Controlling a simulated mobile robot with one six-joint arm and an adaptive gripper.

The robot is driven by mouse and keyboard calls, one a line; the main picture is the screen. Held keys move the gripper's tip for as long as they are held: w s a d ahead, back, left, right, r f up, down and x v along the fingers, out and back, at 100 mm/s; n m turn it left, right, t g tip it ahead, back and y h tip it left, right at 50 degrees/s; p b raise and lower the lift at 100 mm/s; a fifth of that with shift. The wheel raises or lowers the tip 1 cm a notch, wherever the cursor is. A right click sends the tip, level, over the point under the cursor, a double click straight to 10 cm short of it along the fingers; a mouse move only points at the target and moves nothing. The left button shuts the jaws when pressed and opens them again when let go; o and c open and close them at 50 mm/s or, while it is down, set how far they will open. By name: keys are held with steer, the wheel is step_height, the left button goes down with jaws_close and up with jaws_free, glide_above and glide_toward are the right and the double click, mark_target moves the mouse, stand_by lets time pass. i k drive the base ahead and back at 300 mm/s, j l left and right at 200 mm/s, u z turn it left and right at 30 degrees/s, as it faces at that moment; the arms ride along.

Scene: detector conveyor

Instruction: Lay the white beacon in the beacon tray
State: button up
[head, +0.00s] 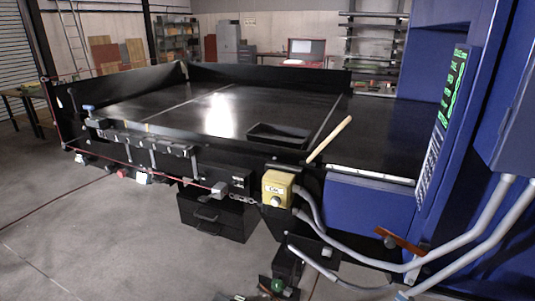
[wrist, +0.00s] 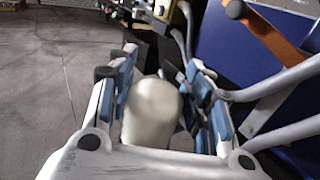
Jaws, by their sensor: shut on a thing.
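In the wrist view my gripper (wrist: 162,68) is shut on the white beacon (wrist: 151,112), a pale cylinder with a rounded end. The blue-padded fingers lie on both sides of it, and its lower part is hidden by the gripper body. A shallow black open tray (head: 279,134), which looks like the beacon tray, rests on the dark conveyor surface (head: 200,110) near its front edge. It looks empty. The tray does not show in the wrist view, and I cannot make out my gripper in the head view.
A wooden rod (head: 329,139) slants up right of the tray. A yellow control box (head: 277,189) hangs at the conveyor's front. Grey hoses (head: 440,262) and an orange handle (head: 401,243) stand out by the blue machine (head: 368,205). Open floor lies at the left.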

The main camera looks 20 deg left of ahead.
mark_target(263, 139)
steer(key=i+j+u, duration=0.1)
steer(key=j+u, duration=0.3)
steer(key=i+j+u, duration=0.1)
steer(key=j+u, duration=0.15)
steer(key=u, duration=0.15)
steer(key=i+j+u, duration=0.15)
steer(key=u, duration=0.25)
steer(key=i+j+u, duration=0.5)
steer(key=u, duration=0.25)
steer(key=i+j+u, duration=0.15)
steer(key=i+u, duration=0.2)
steer(key=i+z, duration=0.25)
steer(key=z, duration=0.2)
steer(key=i+j+z, duration=0.2)
steer(key=z, duration=0.2)
steer(key=i+j+z, duration=0.2)
steer(key=z, duration=0.25)
steer(key=i+j+z, duration=0.15)
steer(key=z, duration=0.25)
steer(key=j, duration=0.1)
